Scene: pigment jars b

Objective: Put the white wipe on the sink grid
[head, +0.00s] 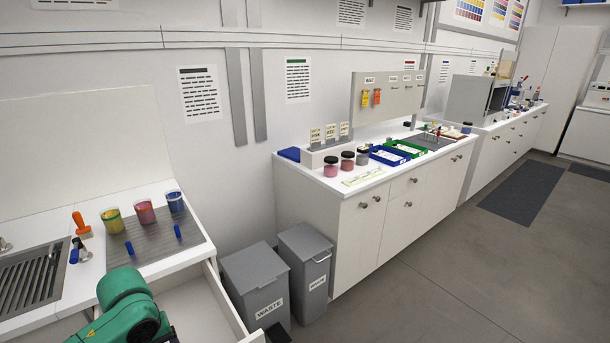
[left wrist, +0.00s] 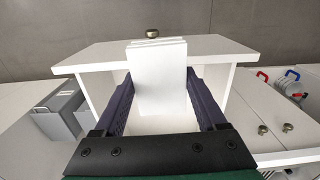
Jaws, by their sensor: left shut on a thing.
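The white wipe (left wrist: 158,62) shows in the left wrist view as a thick white folded stack. My left gripper (left wrist: 159,84) is shut on it, with a dark finger on each side. They are at the open drawer (left wrist: 228,52), whose front panel shows behind the wipe. The sink grid (head: 32,276) is a dark slotted grid set in the white counter at the left of the head view. My green arm shows at the bottom left of the head view, but the left gripper and the wipe are hidden there. My right gripper is in neither view.
A ribbed board (head: 152,262) beside the sink grid bears yellow, red and blue cups and blue pieces. An orange-handled tool (head: 82,226) stands between them. The open drawer (head: 228,300) juts out below, next to two grey waste bins (head: 258,285). Open floor lies at the right.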

